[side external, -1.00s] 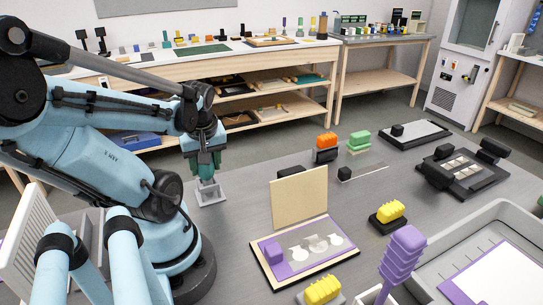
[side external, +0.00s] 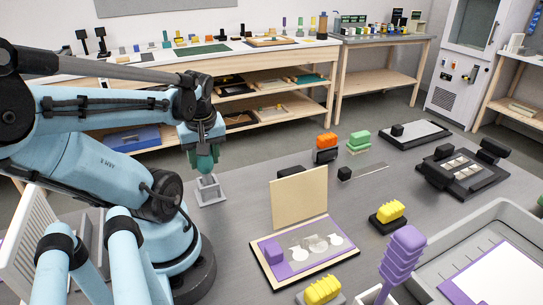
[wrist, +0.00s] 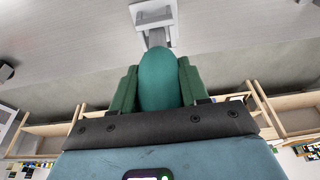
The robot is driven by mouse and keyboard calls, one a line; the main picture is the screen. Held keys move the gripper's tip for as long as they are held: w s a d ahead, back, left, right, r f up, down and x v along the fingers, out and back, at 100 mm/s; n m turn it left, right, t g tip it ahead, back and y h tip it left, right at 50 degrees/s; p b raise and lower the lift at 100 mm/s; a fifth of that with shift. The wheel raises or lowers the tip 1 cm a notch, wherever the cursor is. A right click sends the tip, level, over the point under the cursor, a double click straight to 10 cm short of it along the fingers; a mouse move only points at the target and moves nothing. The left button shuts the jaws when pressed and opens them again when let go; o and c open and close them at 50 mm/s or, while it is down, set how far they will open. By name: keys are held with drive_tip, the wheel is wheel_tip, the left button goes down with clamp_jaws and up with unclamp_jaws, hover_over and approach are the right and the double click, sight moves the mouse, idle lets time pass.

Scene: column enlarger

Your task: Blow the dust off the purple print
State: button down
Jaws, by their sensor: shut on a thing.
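My gripper (side external: 204,150) is shut on a teal rubber bulb blower (side external: 207,162). It holds the bulb just above a small grey stand (side external: 211,192); I cannot tell whether the bulb's lower end is clear of it. In the wrist view the bulb (wrist: 159,80) sits between two green fingers, with the stand (wrist: 152,14) just beyond its end. A purple sheet (side external: 292,264) with pale round shapes and a greyish patch lies in a cream-edged frame right of my gripper. A cream panel (side external: 299,197) stands upright at its back edge. Dust is too fine to make out.
A yellow-handled block (side external: 323,291) stands in front of the frame and another (side external: 390,211) to its right. A purple ribbed handle (side external: 403,255) rises by a grey tray (side external: 436,264) at front right. Orange (side external: 326,142) and green (side external: 359,137) blocks stand behind. The table between stand and frame is clear.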

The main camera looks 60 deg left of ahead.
drive_tip(key=shift+r, duration=0.15)
drive_tip(key=shift+r, duration=2.4)
drive_tip(key=shift+r, duration=2.5)
